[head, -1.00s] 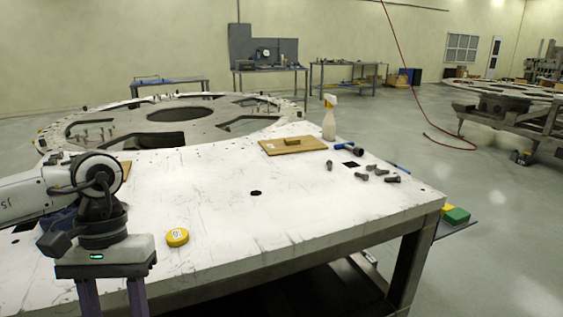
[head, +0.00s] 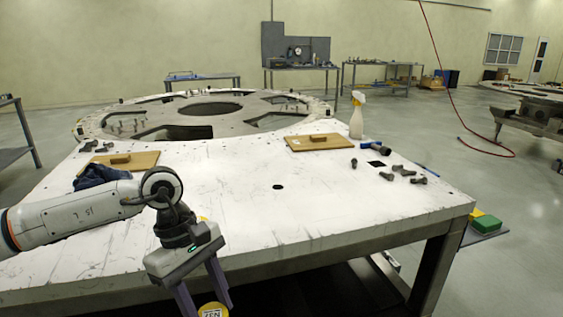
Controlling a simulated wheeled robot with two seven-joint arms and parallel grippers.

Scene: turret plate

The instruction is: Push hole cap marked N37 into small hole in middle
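A yellow round cap (head: 213,310) with a white label reading N37 shows at the bottom edge, partly cut off. It sits between the fingertips of my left gripper (head: 206,300), which looks shut on it, in front of the table's front edge. A sliver of a second yellow cap (head: 203,219) shows on the table behind my gripper; the rest is hidden. The small round dark hole (head: 278,187) is in the middle of the white tabletop (head: 320,205), right of and beyond my gripper. It looks empty. My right gripper is not in view.
Blue cloth (head: 95,176) lies left. The tabletop around the hole is clear.

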